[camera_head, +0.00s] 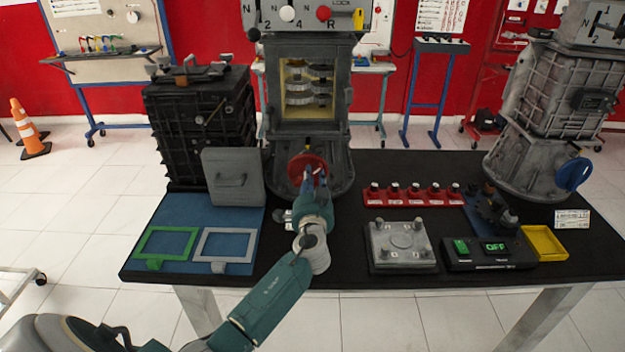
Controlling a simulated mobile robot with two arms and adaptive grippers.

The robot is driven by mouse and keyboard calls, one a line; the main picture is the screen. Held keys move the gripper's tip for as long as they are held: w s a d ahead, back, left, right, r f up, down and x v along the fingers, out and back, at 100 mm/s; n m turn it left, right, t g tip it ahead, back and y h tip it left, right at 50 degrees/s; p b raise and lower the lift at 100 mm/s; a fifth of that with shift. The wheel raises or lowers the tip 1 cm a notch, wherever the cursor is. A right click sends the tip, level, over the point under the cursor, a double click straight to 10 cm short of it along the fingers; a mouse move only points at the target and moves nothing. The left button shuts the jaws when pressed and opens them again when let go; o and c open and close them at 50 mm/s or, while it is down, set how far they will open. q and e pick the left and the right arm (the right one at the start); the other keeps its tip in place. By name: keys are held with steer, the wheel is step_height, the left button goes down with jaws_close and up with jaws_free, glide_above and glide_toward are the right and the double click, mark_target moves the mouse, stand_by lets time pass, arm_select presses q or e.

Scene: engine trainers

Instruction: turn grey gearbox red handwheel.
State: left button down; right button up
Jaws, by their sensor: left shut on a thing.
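The grey gearbox (352,88) stands upright at the back middle of the black table, with gears showing through an opening in its front. Its red handwheel (301,163) is low on the front. My left arm reaches up from the bottom, and my left gripper (312,177) is at the handwheel, shut on its lower right part. The gripper and wrist hide part of the wheel. My right gripper does not show.
A black gearbox (200,125) and grey box (233,177) stand left. Another grey gearbox with a blue handwheel (573,174) stands right. Green (146,257) and grey (250,245) frames lie front left. A red rack (415,198), metal plate (402,246), black box (458,264) and yellow tray (562,255) are right.

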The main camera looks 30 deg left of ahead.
arm_select(q)
steer(key=m, duration=0.3)
steer(key=f+m, duration=0.1)
steer(key=m, duration=0.3)
steer(key=f+m, duration=0.1)
steer(key=m, duration=0.2)
steer(key=shift+m, duration=0.5)
steer(key=c, duration=1.5)
jaws_free()
steer(key=shift+p, duration=0.3)
steer(key=v, duration=1.2)
steer(key=shift+s, duration=0.1)
